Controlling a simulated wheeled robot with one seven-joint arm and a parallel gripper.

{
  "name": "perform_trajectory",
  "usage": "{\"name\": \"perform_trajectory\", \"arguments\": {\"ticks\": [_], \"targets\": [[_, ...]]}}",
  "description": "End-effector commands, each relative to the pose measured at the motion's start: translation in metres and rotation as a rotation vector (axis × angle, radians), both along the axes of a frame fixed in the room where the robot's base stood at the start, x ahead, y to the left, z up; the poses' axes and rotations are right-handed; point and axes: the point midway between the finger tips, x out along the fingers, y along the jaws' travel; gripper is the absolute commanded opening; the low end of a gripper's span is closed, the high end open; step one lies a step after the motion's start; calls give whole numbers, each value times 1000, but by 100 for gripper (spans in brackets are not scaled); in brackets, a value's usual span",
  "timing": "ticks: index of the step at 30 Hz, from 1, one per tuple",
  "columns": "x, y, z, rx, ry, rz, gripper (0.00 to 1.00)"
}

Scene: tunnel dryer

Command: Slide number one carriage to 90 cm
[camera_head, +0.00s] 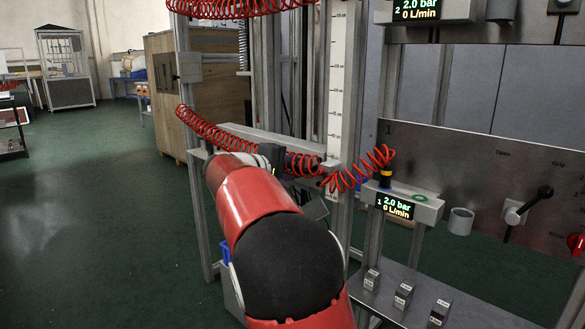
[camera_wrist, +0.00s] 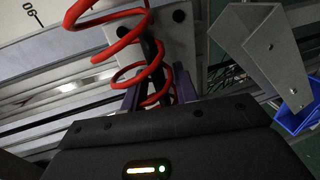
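In the head view my red and black arm reaches to the frame with the vertical white scale (camera_head: 341,75). My gripper is small there and partly hidden by a red coil. In the wrist view a light grey plate with dark holes (camera_wrist: 182,42), apparently part of the carriage, lies ahead. A dark upright bar (camera_wrist: 153,50) stands in front of it, with a red coil around it. My gripper (camera_wrist: 157,92) has its two bluish fingers on either side of this bar. Whether they press on it is unclear. Upside-down scale digits, looking like 90, show at upper left.
Red coiled hoses (camera_head: 213,131) hang around the frame. A metal panel marked 1 (camera_head: 450,150) with a black lever (camera_head: 537,203) stands at right, beside a gauge display (camera_head: 394,206). A bent grey bracket (camera_wrist: 268,50) is close right of my gripper. Open green floor (camera_head: 90,220) lies left.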

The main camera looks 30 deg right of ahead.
Motion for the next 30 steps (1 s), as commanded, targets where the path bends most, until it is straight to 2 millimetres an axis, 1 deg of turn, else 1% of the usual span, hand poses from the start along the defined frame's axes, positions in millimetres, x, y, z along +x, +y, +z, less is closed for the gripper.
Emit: {"name": "perform_trajectory", "arguments": {"ticks": [2,9,16,18,20,23,24,27,30], "targets": [[0,0,0,0,0,0,30],[0,0,0,0,0,0,0],[0,0,0,1,1,-1,0],[0,0,2,1,1,-1,0],[0,0,10,-1,-1,-1,0],[0,0,36,-2,-4,-1,0],[0,0,48,-2,-5,0,0],[0,0,74,-4,-7,1,0],[0,0,93,-4,-6,1,0]]}}
